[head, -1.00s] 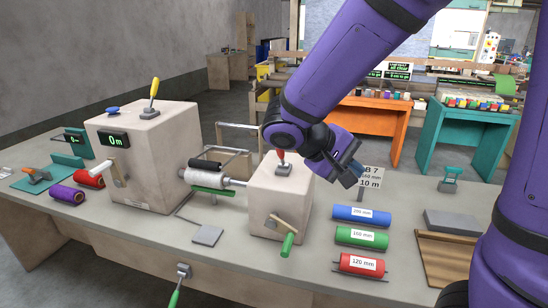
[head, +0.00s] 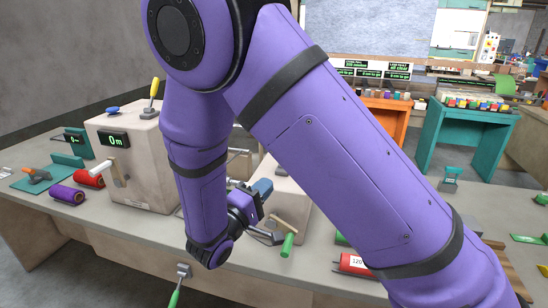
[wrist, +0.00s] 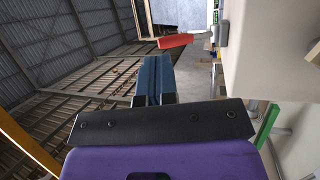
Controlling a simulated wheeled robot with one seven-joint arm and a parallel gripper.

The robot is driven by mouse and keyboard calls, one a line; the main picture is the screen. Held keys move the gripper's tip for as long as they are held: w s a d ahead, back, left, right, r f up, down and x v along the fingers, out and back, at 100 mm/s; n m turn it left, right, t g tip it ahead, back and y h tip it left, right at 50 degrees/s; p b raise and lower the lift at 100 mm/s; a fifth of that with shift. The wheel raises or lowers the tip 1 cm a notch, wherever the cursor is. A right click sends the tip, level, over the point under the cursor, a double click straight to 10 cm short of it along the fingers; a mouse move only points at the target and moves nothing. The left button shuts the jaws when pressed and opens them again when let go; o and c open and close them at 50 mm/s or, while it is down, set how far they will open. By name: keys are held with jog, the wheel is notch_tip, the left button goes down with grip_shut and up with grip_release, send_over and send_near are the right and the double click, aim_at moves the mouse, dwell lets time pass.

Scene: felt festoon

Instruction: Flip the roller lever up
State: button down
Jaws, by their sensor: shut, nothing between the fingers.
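A red-handled lever (wrist: 178,41) shows in the wrist view beside the smaller pale block (wrist: 265,50), just beyond my fingertips. In the head view my arm hides this lever. My gripper (head: 263,186) is shut and empty in front of the smaller block (head: 296,200). In the wrist view its blue fingers (wrist: 153,72) are together, their tips close to the red handle; I cannot tell whether they touch it. A green-handled lever (head: 287,244) hangs at the front of the smaller block, also in the wrist view (wrist: 267,125). No label marks the roller lever.
A larger block (head: 135,180) at left carries a yellow-handled lever (head: 153,92) and a display reading 0 m. Another green-handled lever (head: 176,292) hangs from the table's front edge.

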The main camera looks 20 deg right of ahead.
jog(key=a+f+n+t, duration=0.1)
jog(key=a, duration=0.1)
jog(key=a+f+n+t+y, duration=0.1)
jog(key=t, duration=0.1)
jog(key=shift+w+a+f+t+y, duration=0.2)
jog(key=shift+a+t+y, duration=0.1)
jog(key=shift+a, duration=0.05)
jog(key=shift+w, duration=0.1)
jog(key=x, duration=1.4)
jog(key=shift+d+r, duration=0.1)
jog(key=shift+r, duration=0.05)
jog(key=w+d+r+n+g+y, duration=0.2)
jog(key=w+d+r+g+y, duration=0.1)
jog(key=w+d+g+y, duration=0.4)
jog(key=shift+w+r+g+y, duration=0.15)
jog(key=shift+w+g+y, duration=0.65)
jog(key=shift+w, duration=1)
